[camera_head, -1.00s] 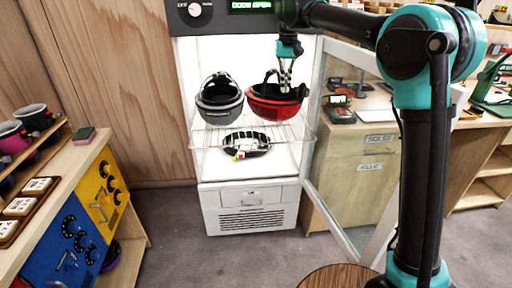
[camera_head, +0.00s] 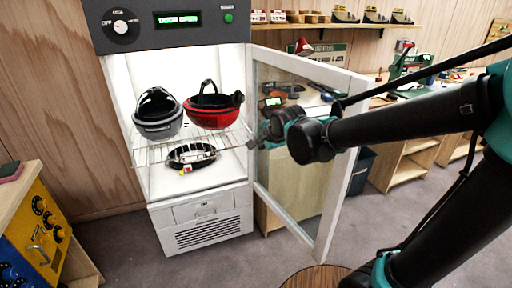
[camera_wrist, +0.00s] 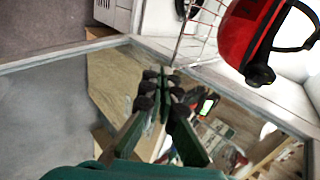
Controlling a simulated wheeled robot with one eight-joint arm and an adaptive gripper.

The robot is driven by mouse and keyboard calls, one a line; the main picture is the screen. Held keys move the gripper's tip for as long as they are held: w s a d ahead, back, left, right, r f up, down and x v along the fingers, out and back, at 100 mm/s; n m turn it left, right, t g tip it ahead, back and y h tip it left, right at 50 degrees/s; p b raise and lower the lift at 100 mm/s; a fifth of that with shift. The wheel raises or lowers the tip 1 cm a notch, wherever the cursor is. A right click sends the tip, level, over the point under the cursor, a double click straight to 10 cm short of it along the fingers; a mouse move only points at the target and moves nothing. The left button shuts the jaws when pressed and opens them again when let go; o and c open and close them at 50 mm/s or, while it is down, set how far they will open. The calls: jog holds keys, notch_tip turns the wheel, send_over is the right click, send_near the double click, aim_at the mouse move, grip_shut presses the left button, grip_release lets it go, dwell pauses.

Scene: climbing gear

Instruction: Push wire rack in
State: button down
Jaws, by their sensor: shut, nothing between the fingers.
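The wire rack (camera_head: 148,156) sits in the lit white cabinet, its front edge out past the opening. A grey helmet (camera_head: 158,124) and a red helmet (camera_head: 215,117) rest on it. In the wrist view, the rack's wires (camera_wrist: 200,30) show at the top beside the red helmet (camera_wrist: 245,38). My gripper (camera_head: 252,143) is near the rack's front right corner, in front of the open glass door. In the wrist view, my gripper's fingers (camera_wrist: 166,82) are together and empty, pointing toward the rack's edge. I cannot tell whether they touch the rack.
The open glass door (camera_head: 335,160) stands right of the cabinet, close to my arm. A dark strap-like item (camera_head: 192,155) lies below the rack. A workbench with shelves (camera_head: 400,165) is behind the door. A blue and yellow drawer unit (camera_head: 45,235) is at left.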

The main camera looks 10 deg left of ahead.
jog(key=w+r+x, duration=0.1)
jog(key=x, duration=1.1)
jog(key=shift+w+a, duration=0.45)
jog(key=shift+w, duration=0.05)
jog(key=shift+r, duration=0.15)
jog(key=w+a, duration=0.4)
jog(key=w, duration=0.3)
jog(key=w+a, duration=0.5)
jog(key=w, duration=0.3)
jog(key=w+a, duration=0.5)
jog(key=w, duration=0.3)
jog(key=shift+w+a, duration=0.1)
jog(key=shift+w, duration=0.05)
